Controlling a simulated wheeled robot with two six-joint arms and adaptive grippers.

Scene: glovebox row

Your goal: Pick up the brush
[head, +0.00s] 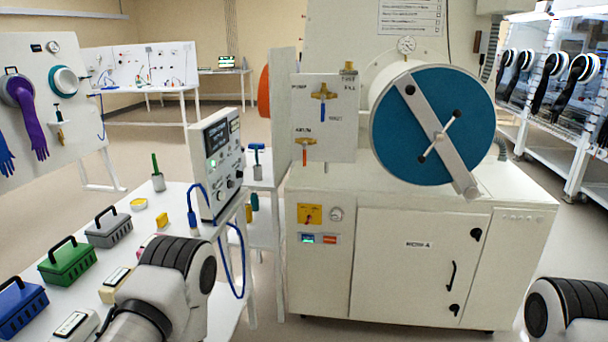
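No object is clearly recognisable as a brush. An upright green-handled tool (155,163) stands in a small grey cup (158,183) at the back of the white table on the left; its lower end is hidden in the cup. A blue T-shaped tool (257,152) stands on a narrow white stand behind the grey control box, and I cannot tell if it is a brush. Links of my left and right arms show at the bottom, left of centre and at the right corner. Neither gripper is in view.
The white table (120,204) holds blue (22,308), green (68,264) and grey (109,230) toolboxes, small yellow items and a control box (217,165) with a blue cable. A large cabinet with a round blue door (465,95) stands ahead. Floor behind the table is clear.

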